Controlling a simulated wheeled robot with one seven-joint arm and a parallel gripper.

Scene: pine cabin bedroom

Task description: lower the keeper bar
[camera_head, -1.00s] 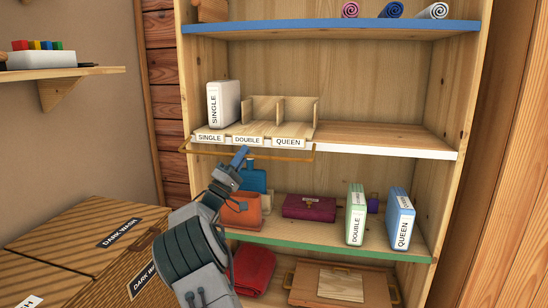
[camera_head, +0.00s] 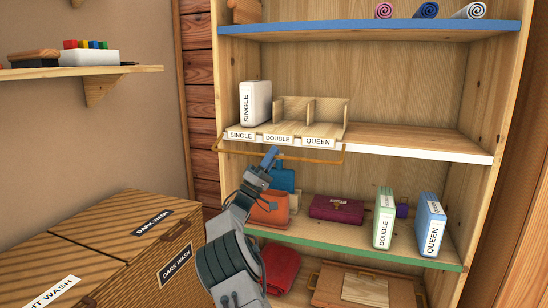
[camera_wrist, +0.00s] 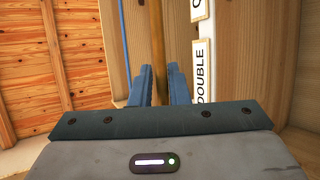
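The keeper bar (camera_head: 318,160) is a thin brass-brown rail across the front of the middle shelf, just below the SINGLE, DOUBLE and QUEEN labels. Its ends bend back toward the shelf. Above it stands the light wood divider rack (camera_head: 330,118), with a white SINGLE pack (camera_head: 255,103) in its left slot. My gripper (camera_head: 272,153) is at the bar, left of its middle. In the wrist view the bar (camera_wrist: 158,40) runs between the two blue fingers (camera_wrist: 160,88), which sit close against its sides. The exact contact is hard to see.
Wicker DARK WASH hampers (camera_head: 120,230) stand at the left. The middle shelf's right side (camera_head: 420,143) is bare.

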